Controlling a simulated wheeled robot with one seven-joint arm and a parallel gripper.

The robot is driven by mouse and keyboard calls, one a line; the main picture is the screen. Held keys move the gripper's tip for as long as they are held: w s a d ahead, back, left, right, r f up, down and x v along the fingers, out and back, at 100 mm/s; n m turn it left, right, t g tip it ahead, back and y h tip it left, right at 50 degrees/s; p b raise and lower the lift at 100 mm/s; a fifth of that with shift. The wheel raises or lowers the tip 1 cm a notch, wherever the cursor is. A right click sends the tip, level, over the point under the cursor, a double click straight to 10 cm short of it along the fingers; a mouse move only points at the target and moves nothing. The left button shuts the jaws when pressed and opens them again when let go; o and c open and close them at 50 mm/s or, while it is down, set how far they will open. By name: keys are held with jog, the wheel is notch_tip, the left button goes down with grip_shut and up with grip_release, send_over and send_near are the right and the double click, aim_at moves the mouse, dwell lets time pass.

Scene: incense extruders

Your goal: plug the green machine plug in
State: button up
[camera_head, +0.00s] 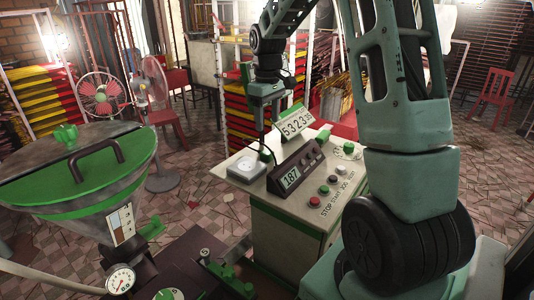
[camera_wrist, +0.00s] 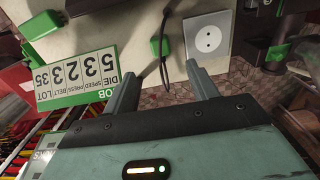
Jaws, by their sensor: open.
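The small green plug (camera_wrist: 158,46) with a dark cord lies on the pale bench top, just beyond my fingertips in the wrist view. In the head view a small green block (camera_head: 266,155), apparently the plug, sits at the bench's left side. The white square socket (camera_wrist: 207,40), with two round holes, is right of the plug and apart from it. It also shows in the head view (camera_head: 246,167). My gripper (camera_wrist: 162,70) is open, with nothing clamped; in the head view it hangs above the bench (camera_head: 264,110).
A flip-number sign (camera_head: 295,121) and a dark display box (camera_head: 296,168) stand close to the plug. Several buttons (camera_head: 323,190) are on the bench front. A green-rimmed hopper (camera_head: 75,190) is at left. Another green block (camera_wrist: 275,53) is right of the socket.

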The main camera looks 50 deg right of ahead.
send_over(267, 152)
jog(key=shift+f+p, duration=0.45)
jog(key=shift+f, duration=2.15)
jog(key=shift+f+p, duration=1.3)
jog(key=shift+f, duration=1.3)
jog(key=c, duration=1)
